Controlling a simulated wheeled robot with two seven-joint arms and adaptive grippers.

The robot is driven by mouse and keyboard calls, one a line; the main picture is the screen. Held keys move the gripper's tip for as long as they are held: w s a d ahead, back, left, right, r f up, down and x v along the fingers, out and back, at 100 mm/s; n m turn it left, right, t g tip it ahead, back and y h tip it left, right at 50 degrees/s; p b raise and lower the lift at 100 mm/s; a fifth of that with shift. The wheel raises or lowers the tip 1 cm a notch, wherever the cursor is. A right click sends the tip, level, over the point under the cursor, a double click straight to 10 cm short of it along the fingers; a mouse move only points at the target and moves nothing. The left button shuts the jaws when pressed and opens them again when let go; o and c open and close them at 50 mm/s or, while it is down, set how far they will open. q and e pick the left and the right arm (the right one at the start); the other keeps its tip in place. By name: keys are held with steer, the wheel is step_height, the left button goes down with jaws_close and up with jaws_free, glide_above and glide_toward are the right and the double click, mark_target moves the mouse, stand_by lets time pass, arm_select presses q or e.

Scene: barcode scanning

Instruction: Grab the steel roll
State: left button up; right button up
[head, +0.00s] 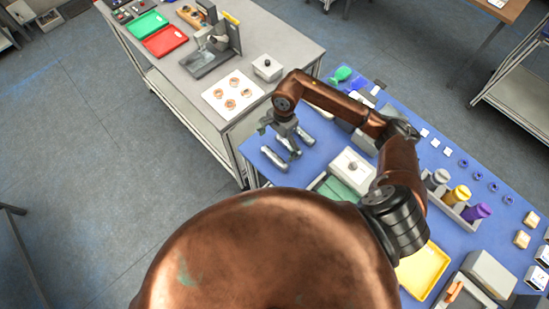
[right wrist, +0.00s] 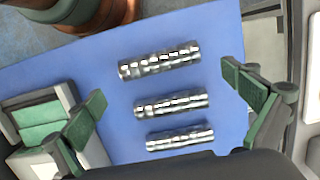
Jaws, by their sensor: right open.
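Three shiny ribbed steel rolls lie side by side on the blue table top in the right wrist view: a far one (right wrist: 160,59), a middle one (right wrist: 171,103) and a near one (right wrist: 180,138). In the head view, one roll (head: 273,158) shows left of the gripper and another (head: 305,137) to its right; the middle one is partly hidden by the fingers. My right gripper (head: 281,137) is open and empty above the rolls. Its green-padded fingers (right wrist: 163,90) stand apart on either side of them in the wrist view. My left gripper is not in view.
A white box (head: 352,172) and green tray stand close beside the rolls. A bottle rack (head: 454,212) and yellow tray (head: 422,270) lie further along the blue table. A grey table (head: 280,45) with a white board (head: 232,95) adjoins at the left.

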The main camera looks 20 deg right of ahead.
mark_target(275, 156)
steer(key=f, duration=0.2)
steer(key=f+p, duration=0.1)
steer(key=f, duration=0.1)
steer(key=a+f+p, duration=0.1)
steer(key=f, duration=0.1)
steer(key=shift+s+f, duration=0.3)
steer(key=shift+f, duration=0.55)
steer(key=shift+r, duration=0.1)
steer(key=c, duration=1.3)
